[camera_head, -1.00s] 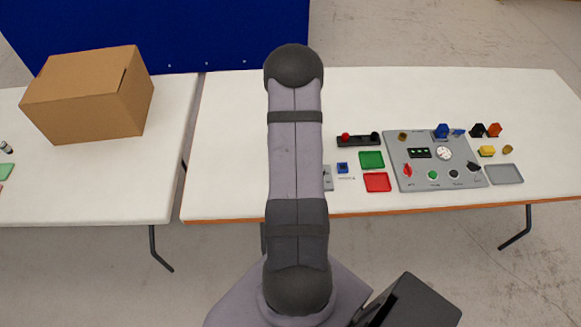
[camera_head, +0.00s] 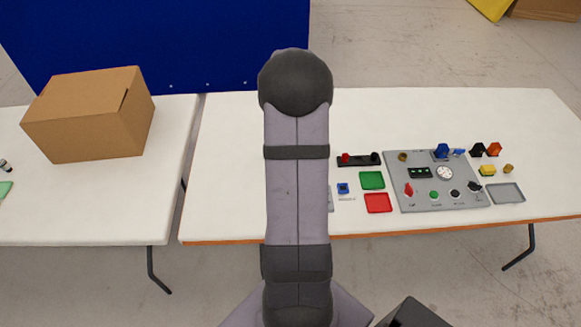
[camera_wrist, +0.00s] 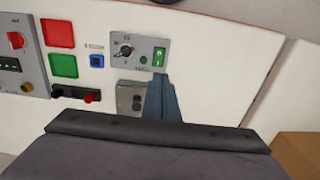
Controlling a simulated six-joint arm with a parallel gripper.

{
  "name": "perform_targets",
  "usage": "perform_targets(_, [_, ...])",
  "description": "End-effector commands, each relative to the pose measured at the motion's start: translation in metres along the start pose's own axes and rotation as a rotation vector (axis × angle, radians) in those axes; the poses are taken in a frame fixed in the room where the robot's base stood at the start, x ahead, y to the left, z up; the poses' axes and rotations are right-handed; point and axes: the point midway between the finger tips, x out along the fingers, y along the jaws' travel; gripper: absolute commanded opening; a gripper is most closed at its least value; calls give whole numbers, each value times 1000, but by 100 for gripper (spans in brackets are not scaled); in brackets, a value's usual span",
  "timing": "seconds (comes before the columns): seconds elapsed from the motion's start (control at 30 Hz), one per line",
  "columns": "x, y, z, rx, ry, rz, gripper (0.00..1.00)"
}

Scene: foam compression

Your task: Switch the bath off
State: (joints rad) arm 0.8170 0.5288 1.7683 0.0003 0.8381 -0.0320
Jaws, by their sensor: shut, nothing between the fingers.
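In the wrist view a grey panel (camera_wrist: 122,50) carries a black dial knob (camera_wrist: 125,49), a small green round button or lamp (camera_wrist: 143,59) and a green rocker switch (camera_wrist: 159,57) at its right end. Its printed labels are too small to read, so I cannot tell if it names the bath. My gripper (camera_wrist: 159,80) is shut and empty. Its blue-grey fingers appear just below the green switch in the picture; I cannot tell whether they touch the panel. In the head view my arm hides the gripper and most of this panel.
A grey metal block (camera_wrist: 130,97) lies left of my fingers. Green (camera_head: 372,180) and red (camera_head: 378,203) trays, a blue button box (camera_head: 343,188) and a large control panel (camera_head: 425,197) stand on the right. A cardboard box (camera_head: 85,118) is on the left table.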

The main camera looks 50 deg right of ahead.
Motion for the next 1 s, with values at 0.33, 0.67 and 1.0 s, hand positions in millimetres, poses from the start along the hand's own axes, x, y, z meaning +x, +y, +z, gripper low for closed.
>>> perform_targets(0.33, [0,0,0,0,0,0,0])
perform_targets(0.67, [6,0,4,0,-1,0,0])
perform_targets(1.0, [1,1,11,0,-10,0,0])
